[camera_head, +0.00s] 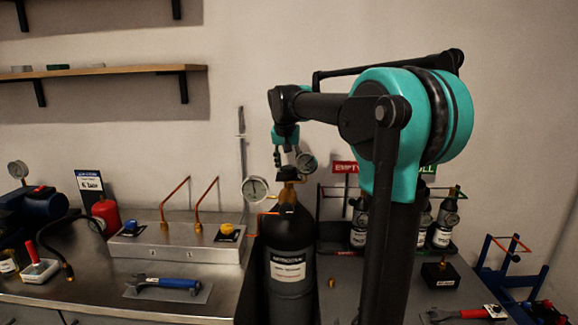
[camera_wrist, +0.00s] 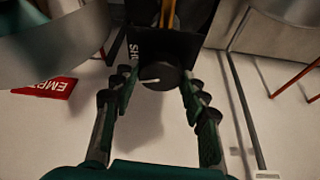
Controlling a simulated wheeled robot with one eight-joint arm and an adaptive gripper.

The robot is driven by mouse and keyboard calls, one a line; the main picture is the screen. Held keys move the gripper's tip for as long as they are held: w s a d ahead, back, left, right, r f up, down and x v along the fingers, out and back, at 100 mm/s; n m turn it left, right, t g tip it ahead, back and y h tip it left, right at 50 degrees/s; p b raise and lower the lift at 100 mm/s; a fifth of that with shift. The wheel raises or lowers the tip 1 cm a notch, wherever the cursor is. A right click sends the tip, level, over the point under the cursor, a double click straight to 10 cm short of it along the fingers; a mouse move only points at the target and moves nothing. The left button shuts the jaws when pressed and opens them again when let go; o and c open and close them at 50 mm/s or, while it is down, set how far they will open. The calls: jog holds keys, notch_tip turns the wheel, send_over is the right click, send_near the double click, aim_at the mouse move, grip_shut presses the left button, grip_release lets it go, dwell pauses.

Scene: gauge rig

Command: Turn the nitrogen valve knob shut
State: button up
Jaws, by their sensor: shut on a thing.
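The nitrogen cylinder (camera_head: 290,240) is black with a white label and stands upright at the middle, with a brass valve (camera_head: 288,174) and gauges on top. The black round valve knob (camera_wrist: 160,76) shows in the wrist view, its white pointer line lying toward the left of the picture. A dark plate (camera_wrist: 160,45) behind it carries white letters starting "SH", partly hidden by the left finger. My gripper (camera_wrist: 159,82), with green and black fingers, is shut on the knob from both sides. In the head view my gripper (camera_head: 287,142) hangs over the valve top.
A pressure gauge (camera_head: 255,189) sits left of the valve and another gauge (camera_head: 306,162) close to my fingers. A steel bench (camera_head: 100,280) with copper tubes is at left. A rack of small bottles (camera_head: 358,222) and a red "EMPTY" sign (camera_head: 344,167) stand right, partly behind my arm.

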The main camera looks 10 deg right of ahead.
jog(key=shift+a+m+g+h, duration=0.1)
jog(key=shift+m+g+h, duration=0.5)
jog(key=shift+m, duration=1.3)
jog(key=o, duration=1.2)
jog(key=shift+c, duration=0.2)
jog(key=v, duration=1.2)
jog(key=shift+s+a+f, duration=0.1)
jog(key=shift+s, duration=0.05)
